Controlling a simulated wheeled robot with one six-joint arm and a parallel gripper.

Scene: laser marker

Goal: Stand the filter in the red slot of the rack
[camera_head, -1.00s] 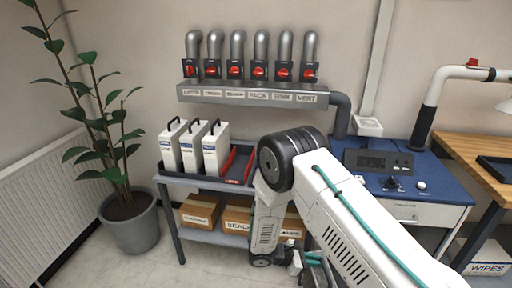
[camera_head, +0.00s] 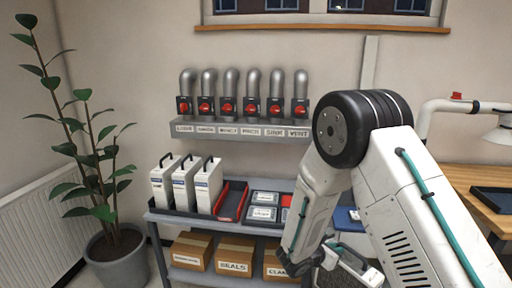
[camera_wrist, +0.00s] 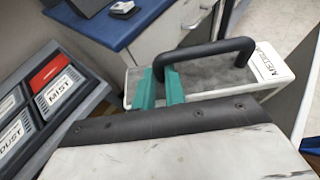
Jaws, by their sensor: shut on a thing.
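The filter (camera_head: 357,270) is a white box with a grey top and a black handle, low at the right of the cart in the head view. The wrist view shows its grey top (camera_wrist: 210,83) and a partly readable label. My gripper (camera_wrist: 160,90) has green fingertips shut on one end of the handle. In the head view the gripper is mostly hidden by my arm. The rack (camera_head: 187,213) stands on the cart's top. Its red slot (camera_head: 232,200) is empty, and three white filters (camera_head: 187,185) stand upright to its left. The held filter is apart from the rack.
Labelled panels (camera_head: 265,207), one of them red, lie right of the red slot. A pipe manifold with red valves (camera_head: 240,128) hangs above the cart. Boxes (camera_head: 235,253) sit on the lower shelf. A blue-topped cabinet (camera_wrist: 115,30) stands close by.

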